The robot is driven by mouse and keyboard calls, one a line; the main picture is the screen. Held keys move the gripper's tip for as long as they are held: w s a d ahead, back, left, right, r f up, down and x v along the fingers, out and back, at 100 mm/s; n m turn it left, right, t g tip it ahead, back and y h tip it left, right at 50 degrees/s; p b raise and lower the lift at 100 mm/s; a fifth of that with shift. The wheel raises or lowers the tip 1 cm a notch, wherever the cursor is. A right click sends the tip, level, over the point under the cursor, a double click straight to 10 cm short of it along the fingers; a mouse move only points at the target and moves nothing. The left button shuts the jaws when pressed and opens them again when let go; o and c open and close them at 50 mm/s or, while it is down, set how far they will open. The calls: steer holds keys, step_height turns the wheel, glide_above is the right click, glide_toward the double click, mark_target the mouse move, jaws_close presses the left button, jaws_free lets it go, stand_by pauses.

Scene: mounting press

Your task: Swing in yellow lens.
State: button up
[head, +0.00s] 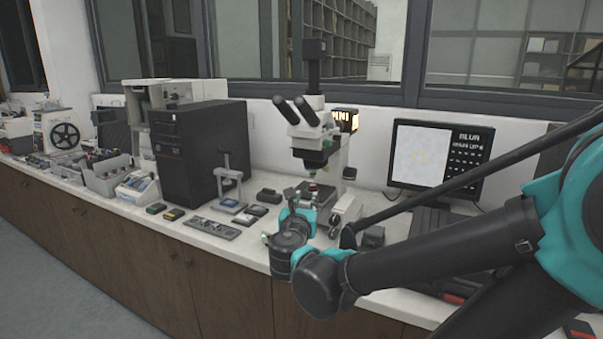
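The microscope (330,130) is white with black eyepieces and stands on the bench in the middle of the head view. Under its head is a dark lens turret (313,158) with a green tint. The single lenses are too small to tell apart, and I cannot make out a yellow one. My gripper (296,203) is in front of the microscope base, low and to the left of the stage, below the turret. My wrist hides much of it, so its fingers and any contact are unclear.
A monitor (438,157) stands right of the microscope. A black computer tower (200,152) and a small grey press-like stand (229,180) are to its left. Small dark boxes (270,195) lie close by on the bench. My arm crosses the right front of the bench.

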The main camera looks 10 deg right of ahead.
mark_target(312, 175)
steer(key=x, duration=1.7)
steer(key=shift+w, duration=0.25)
steer(key=shift+a, duration=0.1)
jaws_close()
